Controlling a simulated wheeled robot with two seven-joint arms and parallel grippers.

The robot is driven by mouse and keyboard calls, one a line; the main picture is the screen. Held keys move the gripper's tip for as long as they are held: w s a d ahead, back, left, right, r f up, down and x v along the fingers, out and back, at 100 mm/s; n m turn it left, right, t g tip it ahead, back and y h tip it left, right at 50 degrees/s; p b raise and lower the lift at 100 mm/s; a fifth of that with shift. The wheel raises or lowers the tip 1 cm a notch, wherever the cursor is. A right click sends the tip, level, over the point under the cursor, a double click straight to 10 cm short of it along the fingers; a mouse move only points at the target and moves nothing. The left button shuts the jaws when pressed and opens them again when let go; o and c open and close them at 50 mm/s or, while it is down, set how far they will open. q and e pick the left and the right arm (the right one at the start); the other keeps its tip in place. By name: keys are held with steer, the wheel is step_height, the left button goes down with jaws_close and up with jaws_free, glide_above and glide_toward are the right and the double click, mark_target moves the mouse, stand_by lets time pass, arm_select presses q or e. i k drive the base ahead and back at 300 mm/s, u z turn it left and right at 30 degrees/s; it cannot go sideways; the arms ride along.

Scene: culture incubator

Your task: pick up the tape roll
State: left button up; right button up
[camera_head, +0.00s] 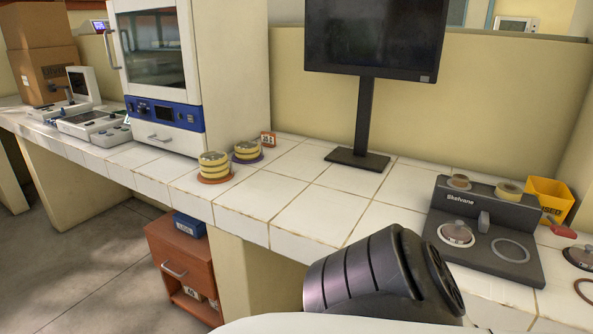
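Two small rolls lie on the top ledge of a dark grey unit (480,217) marked "Skelvane" at the right of the bench. One is a yellowish tape roll (509,190) on the right. The other is a smaller brownish roll (459,181) to its left. I cannot tell which of them the task means. A black ribbed link of my own arm shows at the bottom centre, nearer to me than the unit. Neither of my grippers is in view.
A yellow bin (549,198) stands right of the unit. A monitor (372,40) stands at the back of the tiled bench (285,205). Two stacks of yellow-filled dishes, a front one (215,167) and a rear one (247,150), sit near the white incubator (160,75). The bench middle is clear.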

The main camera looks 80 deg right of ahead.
mark_target(506, 190)
steer(key=i, duration=0.15)
steer(key=z, duration=1.3)
